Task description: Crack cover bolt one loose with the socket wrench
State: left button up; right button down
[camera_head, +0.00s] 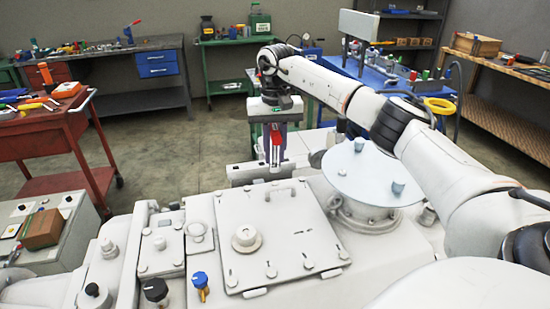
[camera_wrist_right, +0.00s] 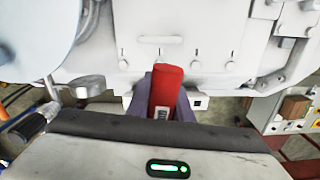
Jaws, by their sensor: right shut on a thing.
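The white square cover plate (camera_head: 270,217) lies on the large white machine in the head view, with small bolts along its edges. One near-edge bolt (camera_head: 271,271) shows there; in the wrist view several bolts, such as this one (camera_wrist_right: 197,62), stand in a row. I cannot tell which is bolt one. My right gripper (camera_head: 275,147) points down beyond the cover's far edge, apart from it. It is shut on a red-handled tool, seemingly the socket wrench (camera_wrist_right: 168,88). The tool's working end is hidden in the wrist view. My left gripper is out of view.
A pale round disc (camera_head: 358,172) sits on a flange right of the cover, beneath my right arm. Black and blue knobs (camera_head: 199,280) are at the near left. A red cart (camera_head: 60,130) stands left.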

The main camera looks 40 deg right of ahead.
aim_at(275, 164)
jog(key=r+m, duration=0.1)
jog(key=m, duration=0.1)
jog(key=shift+r+m, duration=0.2)
jog(key=shift+m, duration=0.2)
jog(key=shift+f+b, duration=0.55)
jog(key=shift+f, duration=2.25)
jog(key=shift+f, duration=0.7)
jog(key=shift+r+p, duration=0.1)
jog(key=shift+p, duration=0.3)
jog(key=shift+n, duration=1.2)
jog(key=n, duration=0.5)
